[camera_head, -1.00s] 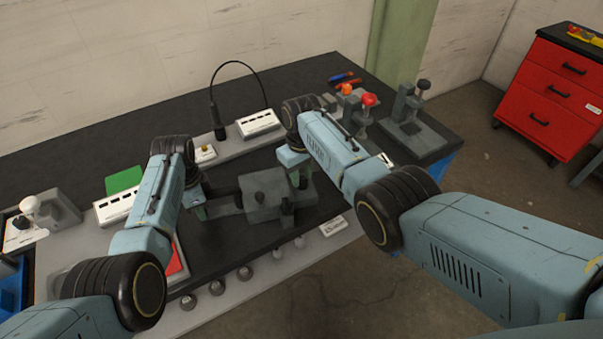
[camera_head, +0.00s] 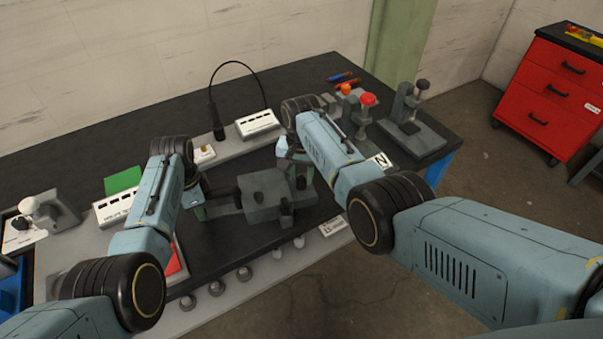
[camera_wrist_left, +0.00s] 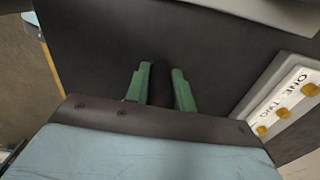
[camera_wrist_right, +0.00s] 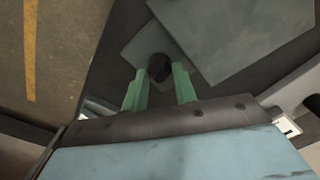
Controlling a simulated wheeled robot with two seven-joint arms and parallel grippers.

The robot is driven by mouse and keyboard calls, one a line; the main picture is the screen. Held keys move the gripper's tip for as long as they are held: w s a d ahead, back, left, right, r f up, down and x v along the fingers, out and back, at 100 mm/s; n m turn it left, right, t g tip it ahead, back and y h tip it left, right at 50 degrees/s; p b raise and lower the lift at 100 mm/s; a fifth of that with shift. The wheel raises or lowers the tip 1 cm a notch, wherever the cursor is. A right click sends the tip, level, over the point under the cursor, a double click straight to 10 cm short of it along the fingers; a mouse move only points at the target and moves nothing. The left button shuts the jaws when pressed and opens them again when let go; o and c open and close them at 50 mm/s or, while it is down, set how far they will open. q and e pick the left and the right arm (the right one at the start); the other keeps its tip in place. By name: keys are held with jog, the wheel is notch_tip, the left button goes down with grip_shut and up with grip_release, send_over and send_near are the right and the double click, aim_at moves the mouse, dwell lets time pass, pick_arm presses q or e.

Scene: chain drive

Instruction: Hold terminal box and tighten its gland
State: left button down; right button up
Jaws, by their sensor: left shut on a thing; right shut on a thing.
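The grey terminal box (camera_head: 262,191) stands near the table's front edge in the head view, with dark cylindrical parts on its sides. My left gripper (camera_head: 204,212) is at its left, with green fingers shut on a dark bar-like handle (camera_wrist_left: 159,84) in the left wrist view. My right gripper (camera_head: 300,182) is at the box's right side. In the right wrist view its green fingers close on a dark round part (camera_wrist_right: 159,67), which appears to be the gland. The grey box surface (camera_wrist_right: 235,35) shows beyond it. The finger contacts are partly hidden in the head view.
A red-buttoned fixture (camera_head: 365,107) and a grey clamp stand (camera_head: 411,117) are at the right. Several round knobs (camera_head: 216,288) line the front edge. A red drawer cabinet (camera_head: 553,88) stands apart.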

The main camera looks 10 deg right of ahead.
aim_at(302, 178)
pick_arm(q)
jog(key=shift+s+a+f, duration=0.1)
jog(key=shift+s+f, duration=0.05)
pick_arm(e)
jog(key=shift+r+m, duration=0.15)
jog(key=shift+m, duration=0.45)
jog(key=o, duration=1)
jog(key=shift+r, duration=4)
